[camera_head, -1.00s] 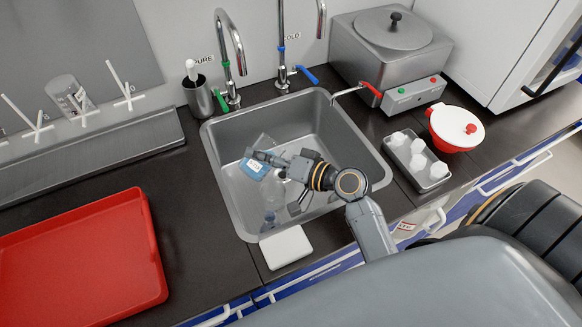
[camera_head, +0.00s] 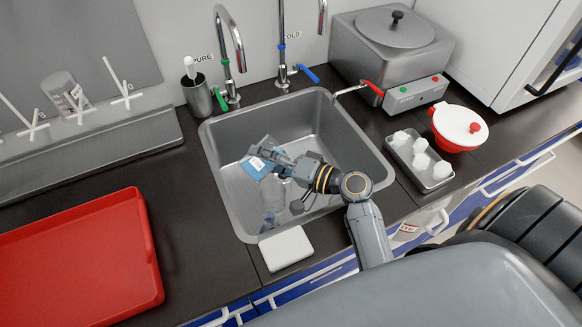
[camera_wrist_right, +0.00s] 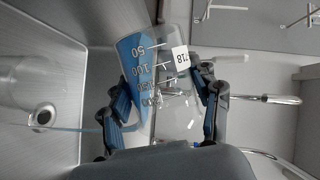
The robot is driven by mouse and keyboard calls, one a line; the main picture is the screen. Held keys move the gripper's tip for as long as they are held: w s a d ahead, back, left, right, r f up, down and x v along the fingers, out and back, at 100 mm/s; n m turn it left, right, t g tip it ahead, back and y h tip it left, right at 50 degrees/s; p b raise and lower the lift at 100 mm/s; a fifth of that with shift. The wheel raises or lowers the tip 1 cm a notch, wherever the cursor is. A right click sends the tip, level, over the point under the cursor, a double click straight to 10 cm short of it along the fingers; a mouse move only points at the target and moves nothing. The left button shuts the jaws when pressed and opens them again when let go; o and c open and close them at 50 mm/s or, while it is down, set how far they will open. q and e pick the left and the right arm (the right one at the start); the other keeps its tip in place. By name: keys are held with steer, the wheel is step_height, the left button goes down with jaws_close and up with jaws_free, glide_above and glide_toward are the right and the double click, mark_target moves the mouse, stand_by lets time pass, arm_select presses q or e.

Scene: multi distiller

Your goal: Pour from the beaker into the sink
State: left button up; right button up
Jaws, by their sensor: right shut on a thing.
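The beaker (camera_head: 254,168) is clear glass with blue liquid and a white label, and it is tilted over the grey sink (camera_head: 223,193). In the right wrist view the beaker (camera_wrist_right: 140,62) shows its graduation marks, with the blue liquid lying along its left side. A thin bluish streak runs left from near its mouth; it looks like liquid, close to the drain (camera_wrist_right: 40,118). My right gripper (camera_head: 268,160) is shut around the beaker, with one finger on each side in the wrist view (camera_wrist_right: 163,90). My left gripper is not in view.
Several taps stand behind the sink, including the pure-water tap (camera_head: 235,45). A white block (camera_head: 286,248) lies at the sink's front edge. A red tray (camera_head: 80,255) is at left.

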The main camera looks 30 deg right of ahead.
steer(key=shift+w+d+r+m, duration=0.1)
steer(key=shift+d+r+m, duration=0.1)
steer(key=shift+d+m, duration=0.2)
steer(key=shift+w+d+r+m+t, duration=0.1)
steer(key=shift+d+r+m+t, duration=0.2)
steer(key=shift+d+m, duration=0.25)
steer(key=shift+d+r+m+y, duration=0.25)
steer(key=shift+m+y, duration=0.15)
steer(key=shift+m, duration=0.15)
